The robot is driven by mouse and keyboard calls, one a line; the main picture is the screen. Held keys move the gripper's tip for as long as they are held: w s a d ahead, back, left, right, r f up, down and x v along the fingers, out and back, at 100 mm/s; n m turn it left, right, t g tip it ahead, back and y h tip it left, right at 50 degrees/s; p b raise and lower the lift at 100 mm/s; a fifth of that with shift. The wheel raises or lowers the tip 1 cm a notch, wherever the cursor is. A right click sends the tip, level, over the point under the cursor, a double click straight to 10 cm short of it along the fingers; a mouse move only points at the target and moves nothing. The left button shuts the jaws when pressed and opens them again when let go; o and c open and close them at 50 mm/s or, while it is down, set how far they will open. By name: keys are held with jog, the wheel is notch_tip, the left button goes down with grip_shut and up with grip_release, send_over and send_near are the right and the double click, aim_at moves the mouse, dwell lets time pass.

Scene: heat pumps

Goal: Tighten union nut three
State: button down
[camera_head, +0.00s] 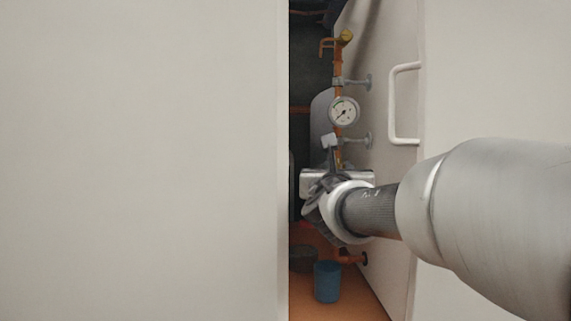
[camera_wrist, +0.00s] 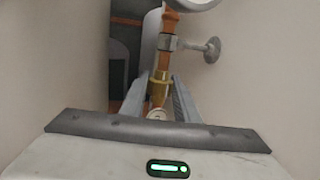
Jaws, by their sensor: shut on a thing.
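A brass union nut (camera_wrist: 161,80) sits on the upright copper pipe (camera_wrist: 168,25) in the wrist view. My gripper (camera_wrist: 161,88) reaches up from below, with one grey finger on each side of the nut, shut on it. I see no number on the nut, so I cannot tell whether it is number three. In the head view my gripper (camera_head: 322,186) is on the pipe line below the pressure gauge (camera_head: 344,111). There the gripper hides most of the nut.
A pale panel (camera_head: 140,160) fills the left, leaving a narrow gap. A door with a white handle (camera_head: 393,103) stands right of the pipe. Pipe brackets (camera_head: 358,83) fix the pipe to the side. A blue bucket (camera_head: 327,281) stands on the orange floor below.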

jog(key=shift+r+h+p, duration=0.2)
jog(key=shift+h+p, duration=0.1)
jog(key=shift+p, duration=0.35)
jog(key=shift+f+m, duration=0.15)
jog(key=shift+m, duration=0.15)
jog(key=c, duration=1.4)
grip_release()
jog(key=shift+o, duration=0.2)
jog(key=shift+f+b, duration=0.25)
jog(key=shift+b, duration=0.35)
jog(key=n+y+b, duration=0.1)
jog(key=y+b, duration=0.1)
jog(key=b, duration=0.4)
jog(key=shift+n+y, duration=0.3)
jog(key=shift+n, duration=0.1)
jog(key=y+b, duration=0.1)
jog(key=b, duration=0.2)
jog(key=shift+n, duration=0.3)
jog(key=n+y+b, duration=0.1)
jog(key=b, duration=0.5)
jog(key=shift+y, duration=0.4)
jog(key=shift+r+b, duration=0.1)
jog(key=shift+b, duration=0.55)
